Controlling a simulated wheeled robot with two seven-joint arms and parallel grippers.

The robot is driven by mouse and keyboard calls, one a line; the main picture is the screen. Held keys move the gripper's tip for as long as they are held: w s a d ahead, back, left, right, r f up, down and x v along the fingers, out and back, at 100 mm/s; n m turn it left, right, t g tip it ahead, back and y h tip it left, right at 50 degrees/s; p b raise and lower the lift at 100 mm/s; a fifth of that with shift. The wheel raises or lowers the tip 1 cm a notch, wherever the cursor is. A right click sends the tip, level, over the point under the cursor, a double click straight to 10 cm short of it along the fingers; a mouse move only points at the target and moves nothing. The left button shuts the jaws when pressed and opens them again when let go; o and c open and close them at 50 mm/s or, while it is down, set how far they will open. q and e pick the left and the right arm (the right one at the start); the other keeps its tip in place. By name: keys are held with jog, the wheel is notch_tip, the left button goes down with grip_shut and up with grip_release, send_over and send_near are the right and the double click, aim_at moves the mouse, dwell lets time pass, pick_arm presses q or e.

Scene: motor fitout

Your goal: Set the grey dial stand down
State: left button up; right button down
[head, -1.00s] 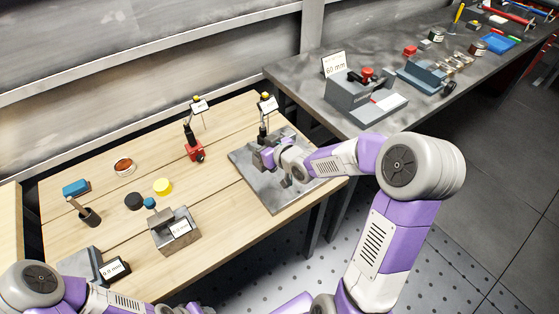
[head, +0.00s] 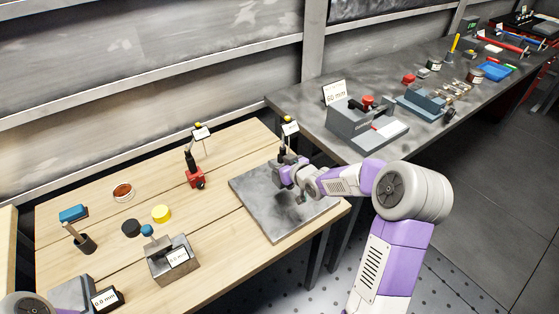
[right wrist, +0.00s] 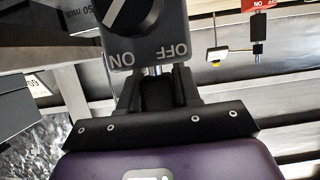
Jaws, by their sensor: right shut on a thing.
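The grey dial stand has a dark post, a small white dial card (head: 290,128) and a yellow tip. Whether the base touches the plate is hidden by the gripper. My left gripper is out of view; only a bit of that arm shows at the bottom left.
A red-based dial stand (head: 195,177) stands on the wooden table (head: 120,172), left of the plate. The plate's front and left are bare. A grey bench (head: 300,105) stands behind right.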

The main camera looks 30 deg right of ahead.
jog(key=shift+w+f+b, duration=0.1)
jog(key=shift+f+b, duration=0.35)
jog(key=shift+f, duration=1.25)
jog(key=shift+f, duration=0.2)
jog(key=c, duration=0.8)
grip_release()
jog(key=shift+f, duration=0.1)
jog(key=shift+s+r, duration=0.35)
jog(key=shift+s, duration=0.05)
jog(key=p+v, duration=0.3)
jog(key=v, duration=0.8)
jog(key=shift+s, duration=0.2)
